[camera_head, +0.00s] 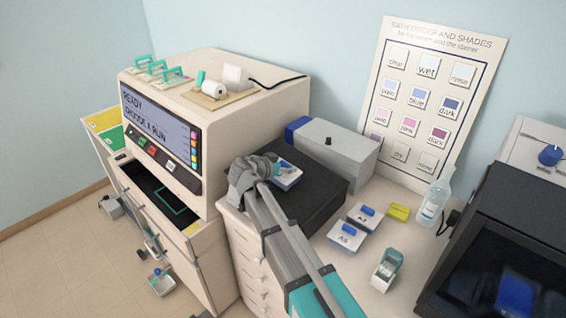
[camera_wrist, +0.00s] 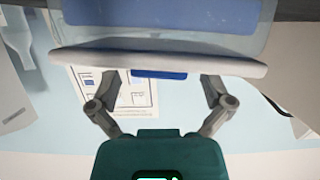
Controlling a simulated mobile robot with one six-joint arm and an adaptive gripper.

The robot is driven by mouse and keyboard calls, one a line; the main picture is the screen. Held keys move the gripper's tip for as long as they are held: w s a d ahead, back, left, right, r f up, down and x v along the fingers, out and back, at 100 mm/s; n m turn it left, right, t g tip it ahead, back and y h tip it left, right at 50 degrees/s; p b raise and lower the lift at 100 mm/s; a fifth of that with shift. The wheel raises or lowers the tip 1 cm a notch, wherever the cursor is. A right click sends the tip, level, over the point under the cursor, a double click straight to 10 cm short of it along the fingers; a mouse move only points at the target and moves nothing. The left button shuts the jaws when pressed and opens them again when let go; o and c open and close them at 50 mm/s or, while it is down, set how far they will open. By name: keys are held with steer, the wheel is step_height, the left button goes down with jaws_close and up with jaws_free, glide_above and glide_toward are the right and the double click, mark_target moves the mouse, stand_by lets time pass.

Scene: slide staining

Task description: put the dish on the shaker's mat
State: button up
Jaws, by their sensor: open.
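A white dish with a blue top (camera_head: 287,180) is at my gripper on the shaker's black mat (camera_head: 312,207); whether its underside fully touches the mat cannot be told. My gripper (camera_head: 272,168) is right beside the dish, at its left, and partly covers it. In the wrist view the dish (camera_wrist: 158,62) fills the top, with a pale rim and a blue part. The open fingers of my gripper (camera_wrist: 160,82) stand apart on either side of a small blue tab below the rim. The grey shaker box (camera_head: 335,145) with a blue end stands behind the mat.
Two similar dishes (camera_head: 346,238) (camera_head: 364,216), a yellow block (camera_head: 398,211), a teal-and-white holder (camera_head: 388,268) and a bottle (camera_head: 433,203) stand at the right. The stainer (camera_head: 165,130) rises close at the left. A dark-fronted machine (camera_head: 500,255) is far right.

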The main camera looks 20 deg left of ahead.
steer(key=shift+r+p, duration=0.3)
steer(key=p+v, duration=0.4)
steer(key=v, duration=0.8)
steer(key=shift+a, duration=0.15)
steer(key=shift+w, duration=0.1)
stand_by(0.9)
